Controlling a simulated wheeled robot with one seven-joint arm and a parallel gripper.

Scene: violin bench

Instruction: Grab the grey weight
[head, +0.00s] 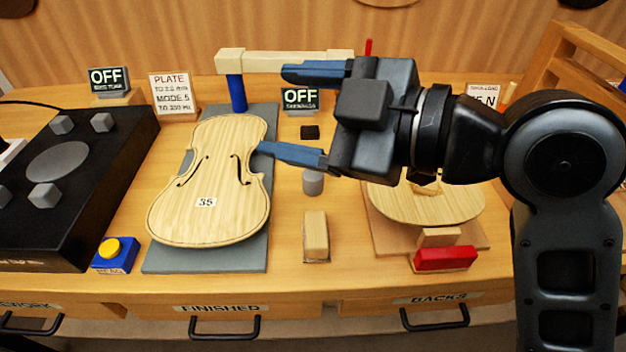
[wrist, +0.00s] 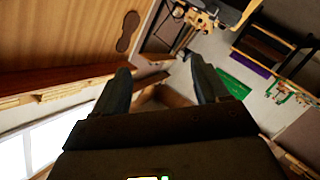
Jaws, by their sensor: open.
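The grey weight (head: 313,182) is a small cylinder standing on the bench, right of the violin plate marked 35 (head: 222,180). My gripper (head: 288,112) is open and empty, with its blue fingers pointing left above the bench. The lower finger appears just above and left of the weight in the head view, and part of the weight's top may be covered by it. In the wrist view, the open fingers (wrist: 160,85) show with nothing between them; the weight is not visible there.
A beam on a blue post (head: 237,93) stands behind the fingers. A wooden block (head: 316,236) lies in front of the weight. A second plate (head: 425,205) and a red block (head: 444,259) are at right. A black box (head: 75,160) is at left.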

